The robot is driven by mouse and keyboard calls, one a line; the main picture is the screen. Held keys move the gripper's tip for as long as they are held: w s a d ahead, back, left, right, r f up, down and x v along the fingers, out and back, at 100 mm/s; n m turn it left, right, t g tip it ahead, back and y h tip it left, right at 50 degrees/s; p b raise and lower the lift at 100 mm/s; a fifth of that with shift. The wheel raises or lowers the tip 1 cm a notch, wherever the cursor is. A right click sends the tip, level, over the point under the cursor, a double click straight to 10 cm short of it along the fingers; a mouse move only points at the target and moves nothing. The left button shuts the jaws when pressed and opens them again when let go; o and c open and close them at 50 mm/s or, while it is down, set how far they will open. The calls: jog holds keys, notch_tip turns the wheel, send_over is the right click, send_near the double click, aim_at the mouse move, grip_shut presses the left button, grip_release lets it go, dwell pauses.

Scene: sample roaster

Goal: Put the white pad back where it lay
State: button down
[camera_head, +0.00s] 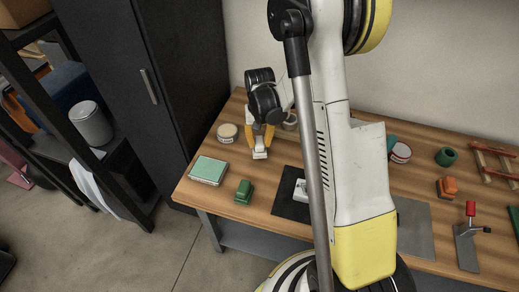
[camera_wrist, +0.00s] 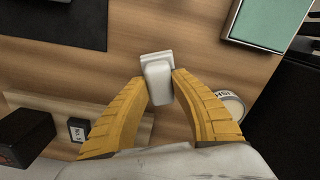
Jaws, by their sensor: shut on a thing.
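My gripper (camera_head: 261,141) is on the left part of the wooden workbench, in front of the back wall. In the wrist view its two yellow fingers (camera_wrist: 161,80) are shut on the white pad (camera_wrist: 157,68), a small block with a wider base. The white pad also shows under the fingers in the head view (camera_head: 260,154). I cannot tell whether its base touches the bench. The fingers hide part of its sides.
A green-topped box (camera_head: 208,171) and a green block (camera_head: 244,191) lie at the bench's left front. A round tin (camera_head: 228,132) is just left of my gripper. A dark mat (camera_head: 290,208) with a pale object (camera_head: 301,190) lies to the right. Bare wood surrounds the pad.

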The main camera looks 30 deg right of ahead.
aim_at(260, 148)
jog(key=shift+f+b, duration=0.5)
jog(key=shift+f, duration=0.9)
jog(key=shift+f, duration=0.2)
jog(key=c, duration=1.2)
grip_release()
